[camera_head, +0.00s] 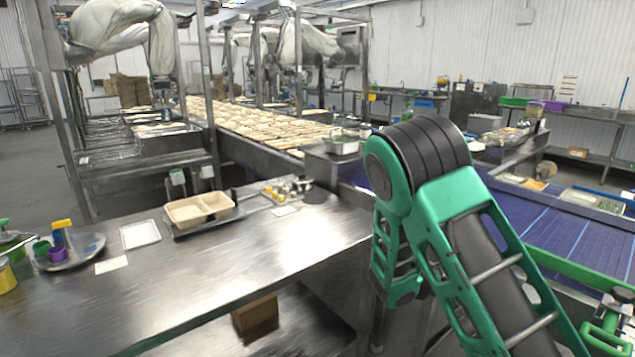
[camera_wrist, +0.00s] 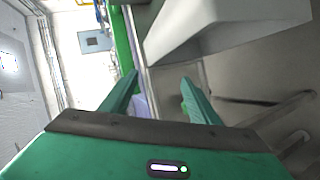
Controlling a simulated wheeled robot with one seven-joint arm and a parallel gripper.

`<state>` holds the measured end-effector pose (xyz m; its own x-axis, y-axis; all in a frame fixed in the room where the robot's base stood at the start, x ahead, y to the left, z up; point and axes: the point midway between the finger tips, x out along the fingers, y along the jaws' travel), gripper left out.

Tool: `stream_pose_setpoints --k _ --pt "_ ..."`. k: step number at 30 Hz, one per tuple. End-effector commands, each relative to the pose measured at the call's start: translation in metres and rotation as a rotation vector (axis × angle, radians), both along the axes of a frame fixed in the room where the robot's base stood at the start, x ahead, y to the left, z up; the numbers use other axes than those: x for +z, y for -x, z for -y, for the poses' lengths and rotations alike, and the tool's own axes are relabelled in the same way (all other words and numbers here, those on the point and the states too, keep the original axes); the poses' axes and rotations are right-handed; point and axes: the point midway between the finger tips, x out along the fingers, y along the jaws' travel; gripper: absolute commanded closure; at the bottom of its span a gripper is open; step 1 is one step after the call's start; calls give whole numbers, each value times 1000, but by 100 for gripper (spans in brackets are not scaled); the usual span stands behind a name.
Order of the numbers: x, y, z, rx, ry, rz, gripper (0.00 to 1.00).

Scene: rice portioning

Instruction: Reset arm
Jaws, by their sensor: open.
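My green arm (camera_head: 430,190) is folded up at the right of the head view, its elbow raised beside the metal table. Its lower parts run out of the frame at the bottom right, and I cannot make out the fingertips there. In the wrist view my gripper (camera_wrist: 160,77) shows two green fingers standing apart, with nothing held between them. Blurred pale walls and a grey box-like shape lie beyond the fingers.
The metal table (camera_head: 250,262) holds a beige two-compartment tray (camera_head: 198,208), a white tray (camera_head: 140,234) and a round plate (camera_head: 85,250) with coloured items. A blue conveyor (camera_head: 540,228) runs behind my arm. The table's middle and front are clear.

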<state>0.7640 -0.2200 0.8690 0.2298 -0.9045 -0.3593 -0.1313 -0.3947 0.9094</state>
Motion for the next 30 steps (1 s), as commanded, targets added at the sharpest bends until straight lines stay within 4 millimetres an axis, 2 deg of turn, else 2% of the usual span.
stream_pose_setpoints --k 3,11,14,20,26,30 --pt "22 12 9 -67 -95 29 45" --pt "56 46 26 -182 -280 63 45" --pt "61 71 34 -240 -369 66 45" --pt "65 134 42 -366 -584 61 45" --pt "73 197 35 -460 -790 60 45" --pt "81 238 21 -500 -922 59 45"
